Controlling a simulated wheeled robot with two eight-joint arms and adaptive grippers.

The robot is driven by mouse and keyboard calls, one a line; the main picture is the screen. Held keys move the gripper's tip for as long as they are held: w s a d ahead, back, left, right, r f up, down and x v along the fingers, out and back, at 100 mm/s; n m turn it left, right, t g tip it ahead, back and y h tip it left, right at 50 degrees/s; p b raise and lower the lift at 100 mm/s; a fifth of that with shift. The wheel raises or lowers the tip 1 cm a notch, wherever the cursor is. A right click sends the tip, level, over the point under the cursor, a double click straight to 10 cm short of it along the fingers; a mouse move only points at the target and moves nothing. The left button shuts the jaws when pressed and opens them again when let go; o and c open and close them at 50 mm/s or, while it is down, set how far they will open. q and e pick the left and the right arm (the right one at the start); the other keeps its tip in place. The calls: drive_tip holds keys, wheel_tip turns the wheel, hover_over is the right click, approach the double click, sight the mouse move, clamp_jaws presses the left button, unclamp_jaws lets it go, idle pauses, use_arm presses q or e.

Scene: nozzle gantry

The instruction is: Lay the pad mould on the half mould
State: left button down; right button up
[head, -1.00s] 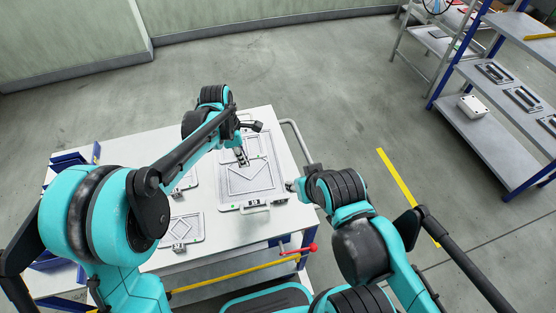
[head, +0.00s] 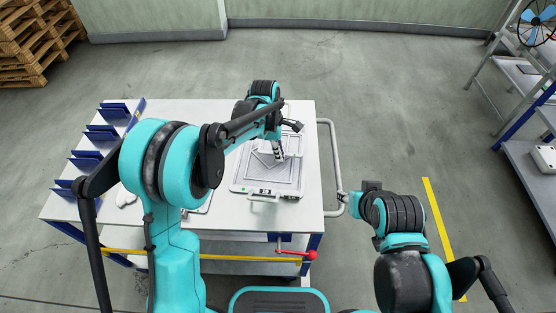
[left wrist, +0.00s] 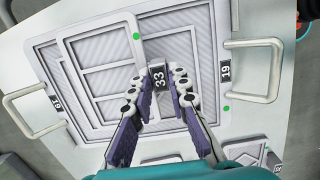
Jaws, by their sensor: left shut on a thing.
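The half mould (head: 237,188), a large pale grey tray marked 19, lies on the white table; its handles and one 19 tag (left wrist: 226,70) show in the left wrist view. A smaller ribbed plate with a 33 tag, which looks like the pad mould (left wrist: 97,52), lies over its left part in that view. My left gripper (left wrist: 160,88) is shut on the plate at the 33 tag; it also shows in the head view (head: 280,157). I cannot tell whether the plate touches the tray. My right gripper (head: 369,187) is beside the table's right side, its fingers unclear.
Blue racks (head: 100,133) line the table's left edge. A white grip bar (head: 335,150) sticks out at its right, close to my right arm. A red-knobbed lever (head: 308,256) is at the front. Another plate (left wrist: 252,150) lies near the tray. Shelves (head: 535,165) stand far right.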

use_arm(q)
drive_tip(key=shift+w+a+f, duration=0.3)
drive_tip(key=shift+w+f, duration=0.1)
wheel_tip(320, 180, down, 4)
drive_tip(key=shift+r+b, duration=0.1)
drive_tip(key=shift+b, duration=0.85)
drive_tip(key=shift+r, duration=0.1)
drive_tip(key=c, duration=1.5)
unclamp_jaws()
drive_tip(key=shift+o, duration=0.2)
